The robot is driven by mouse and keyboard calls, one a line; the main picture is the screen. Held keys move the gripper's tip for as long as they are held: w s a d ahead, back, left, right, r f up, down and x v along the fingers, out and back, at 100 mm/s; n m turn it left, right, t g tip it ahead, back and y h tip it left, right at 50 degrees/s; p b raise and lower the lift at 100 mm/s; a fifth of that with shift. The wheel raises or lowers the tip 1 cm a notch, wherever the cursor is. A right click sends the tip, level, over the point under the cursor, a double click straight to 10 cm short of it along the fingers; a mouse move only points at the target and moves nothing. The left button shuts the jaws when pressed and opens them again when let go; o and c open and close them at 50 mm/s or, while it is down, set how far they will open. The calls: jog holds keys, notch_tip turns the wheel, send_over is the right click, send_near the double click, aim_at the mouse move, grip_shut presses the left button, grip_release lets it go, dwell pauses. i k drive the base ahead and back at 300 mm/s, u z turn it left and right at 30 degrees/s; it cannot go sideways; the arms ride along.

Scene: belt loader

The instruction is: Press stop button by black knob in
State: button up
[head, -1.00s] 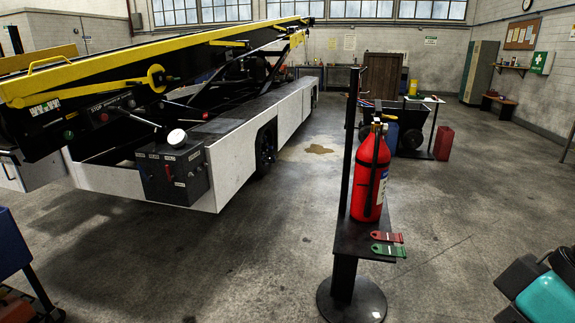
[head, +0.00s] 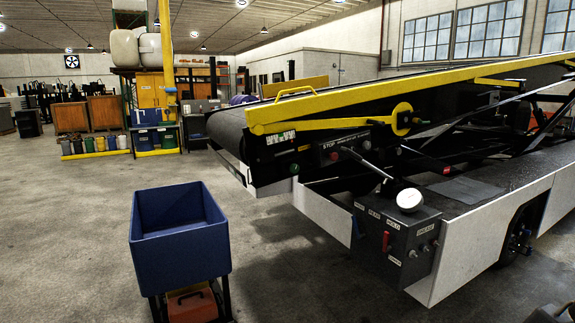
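The belt loader's dark side panel has white "STOP" lettering with a small red button (head: 334,156) beneath it. The panel continues to the right, with small dark fittings too small to tell apart, so I cannot pick out a black knob there for certain. A round green button (head: 294,169) sits lower left on the loader. A lever (head: 362,163) slants down across the panel's right part. A red knob (head: 446,170) lies farther right on the deck. My gripper is not in view.
A white round knob (head: 409,200) stands above a grey control box (head: 396,246) with labels and a red handle. A blue bin (head: 178,240) on a stand is at front left, near the loader. Open concrete floor (head: 70,230) lies to the left.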

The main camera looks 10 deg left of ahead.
aim_at(333, 157)
jog(key=u, duration=0.2)
jog(key=i, duration=0.45)
jog(key=u, duration=0.15)
jog(key=k, duration=0.5)
jog(key=u, duration=0.85)
jog(key=i, duration=0.9)
jog(key=u, duration=0.45)
jog(key=i, duration=0.85)
jog(key=z, duration=0.85)
jog(key=i, duration=0.85)
jog(key=z, duration=0.7)
